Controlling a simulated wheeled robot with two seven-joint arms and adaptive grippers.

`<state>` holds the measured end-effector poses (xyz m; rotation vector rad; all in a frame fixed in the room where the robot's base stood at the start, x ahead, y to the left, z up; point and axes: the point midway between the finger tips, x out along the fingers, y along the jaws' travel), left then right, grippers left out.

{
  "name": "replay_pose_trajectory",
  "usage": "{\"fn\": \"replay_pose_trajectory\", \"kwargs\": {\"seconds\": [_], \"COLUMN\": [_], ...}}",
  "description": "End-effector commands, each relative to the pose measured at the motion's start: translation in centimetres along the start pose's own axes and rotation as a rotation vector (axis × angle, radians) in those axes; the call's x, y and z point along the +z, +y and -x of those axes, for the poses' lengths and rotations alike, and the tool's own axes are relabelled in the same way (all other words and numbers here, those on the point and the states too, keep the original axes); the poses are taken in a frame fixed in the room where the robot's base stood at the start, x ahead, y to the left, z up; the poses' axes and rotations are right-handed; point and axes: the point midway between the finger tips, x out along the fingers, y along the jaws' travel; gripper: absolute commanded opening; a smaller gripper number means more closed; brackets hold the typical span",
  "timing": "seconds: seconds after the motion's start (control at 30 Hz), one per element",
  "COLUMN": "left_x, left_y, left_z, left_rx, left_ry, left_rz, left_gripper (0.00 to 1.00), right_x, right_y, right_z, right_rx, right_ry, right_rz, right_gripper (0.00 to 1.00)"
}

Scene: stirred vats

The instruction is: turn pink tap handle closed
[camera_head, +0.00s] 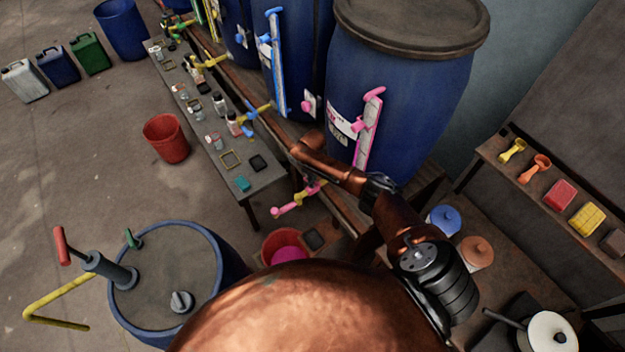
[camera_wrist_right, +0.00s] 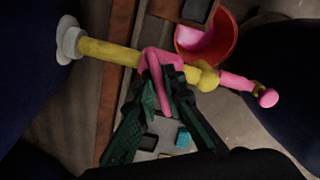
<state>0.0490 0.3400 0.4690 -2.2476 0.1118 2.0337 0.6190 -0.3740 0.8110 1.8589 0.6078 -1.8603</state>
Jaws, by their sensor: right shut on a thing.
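The pink tap (camera_head: 288,207) sits low on the front of the nearest blue vat (camera_head: 395,90), with yellow pipe and a pink spout end. In the right wrist view its yellow pipe (camera_wrist_right: 110,50) runs across the picture to a pink outlet (camera_wrist_right: 240,83). The pink tap handle (camera_wrist_right: 163,58) crosses the pipe. My right gripper (camera_wrist_right: 163,85), with dark green fingers, is shut on the handle, which shows between the fingertips. In the head view my right gripper (camera_head: 311,181) is at the tap and partly hidden by my arm. My left gripper is not in view.
A red bucket with pink liquid (camera_head: 287,254) stands below the tap; it also shows in the wrist view (camera_wrist_right: 205,40). A grey bench (camera_head: 222,140) with bottles lies left of the vats. A blue drum (camera_head: 165,265) stands at lower left. A shelf (camera_head: 540,190) is at right.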

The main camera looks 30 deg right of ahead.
Motion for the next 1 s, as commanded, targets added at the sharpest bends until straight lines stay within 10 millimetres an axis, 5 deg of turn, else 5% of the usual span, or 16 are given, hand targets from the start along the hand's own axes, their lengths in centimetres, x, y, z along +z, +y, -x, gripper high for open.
{"fn": "replay_pose_trajectory", "kwargs": {"seconds": [0.5, 1.0], "left_x": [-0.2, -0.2], "left_y": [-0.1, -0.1], "left_z": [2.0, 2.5], "left_rx": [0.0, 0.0], "left_ry": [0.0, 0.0], "left_rz": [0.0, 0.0], "left_gripper": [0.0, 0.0], "right_x": [-0.1, -0.1], "right_y": [-0.1, 0.0], "right_z": [0.1, 0.0], "right_rx": [-0.002, -0.001], "right_ry": [0.001, 0.001], "right_rz": [-0.421, -0.566], "right_gripper": [0.0, 0.0]}}
